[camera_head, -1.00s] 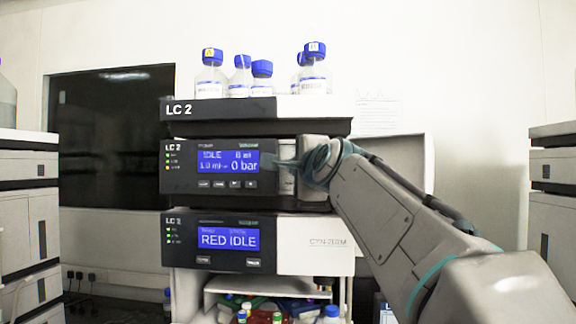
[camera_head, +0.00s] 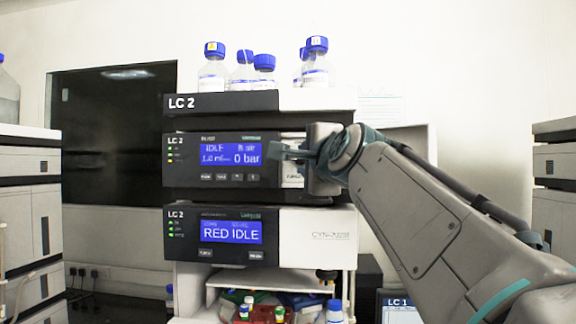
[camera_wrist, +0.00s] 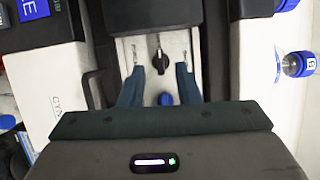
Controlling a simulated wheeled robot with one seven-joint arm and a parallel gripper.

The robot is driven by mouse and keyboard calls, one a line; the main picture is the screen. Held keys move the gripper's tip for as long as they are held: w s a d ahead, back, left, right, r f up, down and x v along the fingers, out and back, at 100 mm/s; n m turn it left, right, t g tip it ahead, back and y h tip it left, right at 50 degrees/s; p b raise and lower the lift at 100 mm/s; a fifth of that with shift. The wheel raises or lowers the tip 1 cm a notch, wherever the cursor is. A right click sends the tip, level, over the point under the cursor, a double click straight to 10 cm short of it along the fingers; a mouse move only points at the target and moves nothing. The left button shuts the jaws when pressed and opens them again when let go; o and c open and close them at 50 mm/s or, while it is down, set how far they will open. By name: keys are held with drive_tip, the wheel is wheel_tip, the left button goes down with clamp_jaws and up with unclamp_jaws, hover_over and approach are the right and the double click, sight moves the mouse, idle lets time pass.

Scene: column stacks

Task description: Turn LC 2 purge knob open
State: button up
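The LC 2 pump module (camera_head: 180,180) shows IDLE and 0 bar on its blue screen (camera_head: 230,155). My gripper (camera_head: 284,152) is in front of the right part of its face and hides most of the light panel there. In the wrist view, my gripper (camera_wrist: 159,75) is open, with one finger on each side. A small black knob (camera_wrist: 160,59) on the pale panel shows between the fingertips, with a gap to each. Its pointer lies roughly along the fingers' direction. I cannot tell how deep the fingertips reach. A blue round part (camera_wrist: 165,99) shows closer to the palm.
Blue-capped bottles (camera_head: 264,72) stand on the top module. The RED IDLE module (camera_head: 215,238) is below the pump, and small vials (camera_head: 245,310) sit lower down. Other instrument stacks (camera_head: 28,200) stand at both sides. In the wrist view, a blue-capped bottle (camera_wrist: 297,64) is at the right.

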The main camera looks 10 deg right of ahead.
drive_tip(key=s+b, duration=0.1)
drive_tip(key=s, duration=0.8)
drive_tip(key=shift+s+d+b, duration=0.2)
drive_tip(key=shift+d+b, duration=0.15)
drive_tip(key=shift+b, duration=0.05)
